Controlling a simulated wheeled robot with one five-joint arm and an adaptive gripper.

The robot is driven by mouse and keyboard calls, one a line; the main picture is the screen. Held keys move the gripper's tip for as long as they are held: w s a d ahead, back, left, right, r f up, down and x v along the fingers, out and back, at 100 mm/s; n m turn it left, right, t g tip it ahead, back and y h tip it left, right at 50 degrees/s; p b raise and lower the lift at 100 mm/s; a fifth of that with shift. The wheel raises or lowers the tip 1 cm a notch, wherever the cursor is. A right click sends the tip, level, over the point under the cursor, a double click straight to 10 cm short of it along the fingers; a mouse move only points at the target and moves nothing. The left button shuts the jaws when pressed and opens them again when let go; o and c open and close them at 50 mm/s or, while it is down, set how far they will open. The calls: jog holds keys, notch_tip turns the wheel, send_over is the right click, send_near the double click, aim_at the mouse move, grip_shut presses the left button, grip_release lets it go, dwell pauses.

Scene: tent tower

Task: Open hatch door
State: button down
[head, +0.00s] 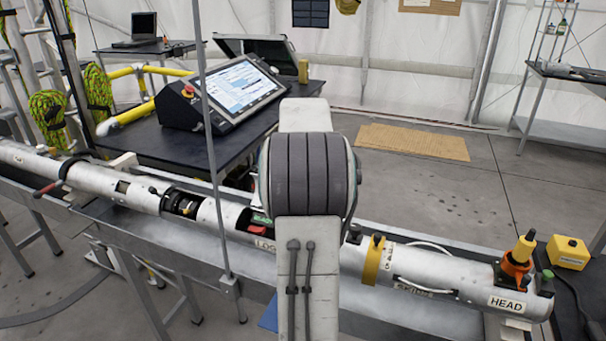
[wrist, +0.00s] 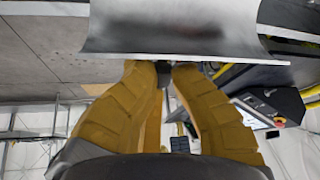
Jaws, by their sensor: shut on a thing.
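A long white tube (head: 120,186) lies across the head view, with dark gaps and a HEAD label at its right end. My arm hides its middle, and I cannot pick out the hatch door for sure. A red part (head: 257,230) shows on the tube just left of my arm. In the wrist view, the two yellow fingers of my gripper (wrist: 162,68) close on a small dark green part (wrist: 163,66) at the edge of a curved grey metal panel (wrist: 175,28). What that part belongs to is unclear. My gripper is hidden in the head view.
A black table (head: 165,145) behind the tube carries a console (head: 236,92) with a screen and red button. A thin upright pole (head: 208,130) stands in front of the tube. A yellow box (head: 567,252) sits beyond the right end. The floor behind is mostly open.

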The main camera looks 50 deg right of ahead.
jog(key=shift+w+a+f, duration=0.1)
jog(key=shift+f, duration=0.35)
jog(key=c, duration=1.1)
grip_release()
jog(key=shift+w+f, duration=0.1)
jog(key=shift+f, duration=0.05)
jog(key=shift+r, duration=0.5)
jog(key=v, duration=1.2)
jog(key=shift+d, duration=0.25)
jog(key=shift+w+r, duration=0.1)
jog(key=shift+w, duration=0.05)
